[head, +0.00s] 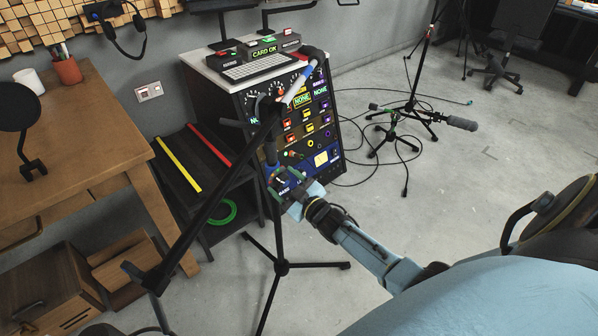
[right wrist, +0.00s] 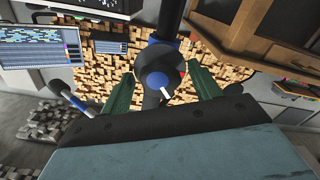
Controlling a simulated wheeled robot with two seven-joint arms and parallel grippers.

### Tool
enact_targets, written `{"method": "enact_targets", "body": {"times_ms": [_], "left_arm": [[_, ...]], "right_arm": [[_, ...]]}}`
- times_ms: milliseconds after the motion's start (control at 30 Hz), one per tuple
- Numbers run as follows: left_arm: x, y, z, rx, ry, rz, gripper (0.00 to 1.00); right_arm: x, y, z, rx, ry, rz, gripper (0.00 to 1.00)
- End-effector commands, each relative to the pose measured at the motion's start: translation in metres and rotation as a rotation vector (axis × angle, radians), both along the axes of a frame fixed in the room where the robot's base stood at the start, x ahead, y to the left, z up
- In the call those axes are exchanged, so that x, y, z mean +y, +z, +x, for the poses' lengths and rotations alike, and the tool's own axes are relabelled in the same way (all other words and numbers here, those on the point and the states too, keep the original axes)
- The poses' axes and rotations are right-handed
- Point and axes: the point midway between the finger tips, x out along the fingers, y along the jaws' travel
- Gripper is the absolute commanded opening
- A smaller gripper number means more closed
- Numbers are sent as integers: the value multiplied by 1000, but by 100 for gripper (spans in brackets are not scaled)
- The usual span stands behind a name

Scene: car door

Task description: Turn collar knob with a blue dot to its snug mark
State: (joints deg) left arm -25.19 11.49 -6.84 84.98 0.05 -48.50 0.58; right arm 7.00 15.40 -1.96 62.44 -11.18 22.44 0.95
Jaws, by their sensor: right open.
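A black microphone stand (head: 278,235) stands upright on splayed legs in the middle of the head view. Its boom (head: 215,200) slants across and carries a microphone (head: 305,85) at the upper end. The collar knob (right wrist: 163,82) shows in the right wrist view on the dark pole, with a blue face and a white bar pointing down. My right gripper (head: 283,186) is at the stand's pole. In the right wrist view its green fingers (right wrist: 161,85) are open, one either side of the knob, with gaps visible. No snug mark can be made out. My left gripper is not in view.
A rack of audio gear (head: 290,110) stands right behind the stand. A wooden desk (head: 75,140) is at left, with drawers (head: 50,285) below. Grey floor (head: 440,180) is clear there.

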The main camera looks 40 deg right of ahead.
Motion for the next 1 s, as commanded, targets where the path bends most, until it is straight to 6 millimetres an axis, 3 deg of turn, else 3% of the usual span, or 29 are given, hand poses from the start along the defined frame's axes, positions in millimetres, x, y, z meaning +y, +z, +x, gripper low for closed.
{"method": "enact_targets", "body": {"times_ms": [167,633,800,1000], "left_arm": [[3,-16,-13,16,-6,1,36],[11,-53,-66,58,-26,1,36],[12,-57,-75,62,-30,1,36],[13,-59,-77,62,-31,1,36]], "right_arm": [[-2,1,-23,4,0,0,62],[-8,1,-110,3,0,0,62],[-10,1,-125,1,0,0,62],[-10,0,-129,0,-1,0,62]]}}
